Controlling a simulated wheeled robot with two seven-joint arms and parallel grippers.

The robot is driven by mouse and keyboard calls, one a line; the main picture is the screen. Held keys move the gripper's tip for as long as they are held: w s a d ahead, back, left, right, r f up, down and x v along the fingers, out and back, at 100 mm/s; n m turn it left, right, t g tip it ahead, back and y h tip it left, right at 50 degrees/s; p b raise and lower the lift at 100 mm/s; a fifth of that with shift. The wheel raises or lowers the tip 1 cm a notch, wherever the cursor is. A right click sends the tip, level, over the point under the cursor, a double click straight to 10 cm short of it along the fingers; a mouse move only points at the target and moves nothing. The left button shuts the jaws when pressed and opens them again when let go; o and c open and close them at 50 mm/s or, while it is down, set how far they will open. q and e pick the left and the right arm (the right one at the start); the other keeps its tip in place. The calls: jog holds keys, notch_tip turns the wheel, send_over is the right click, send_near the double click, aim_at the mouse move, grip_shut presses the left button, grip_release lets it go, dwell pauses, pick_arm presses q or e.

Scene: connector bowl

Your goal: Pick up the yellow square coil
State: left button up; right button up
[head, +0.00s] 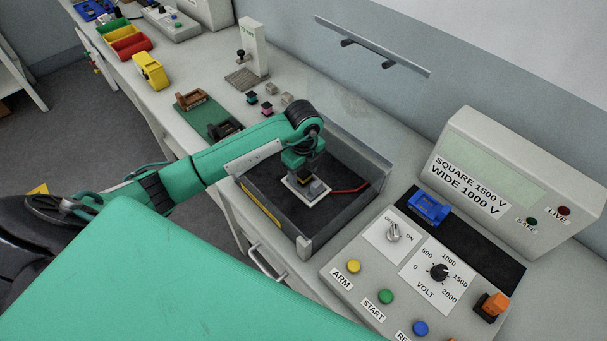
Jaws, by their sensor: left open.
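My left arm reaches in from the left, and its left gripper (306,176) points down inside a dark open-topped box (262,196). The jaws are open. Below them is a small pale plate (313,198) on the box floor. A small bit of yellow, likely the yellow square coil (303,181), shows between the jaws and the plate. The gripper hides most of it, so I cannot tell its full shape or whether the jaws touch it. My right gripper is not in view.
A red lead (350,189) runs across the box floor. A control panel (345,273) with knobs and buttons stands to the right, with a blue part (428,207) on its dark strip. Several small coils or blocks (267,108) lie behind the box. A yellow holder (150,71) stands farther back.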

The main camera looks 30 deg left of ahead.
pick_arm(q)
jog(key=c, duration=1.1)
notch_tip(320, 180, up, 11)
jog(key=b, duration=0.3)
notch_tip(320, 180, up, 9)
send_over(304, 173)
jog(key=shift+p, duration=0.35)
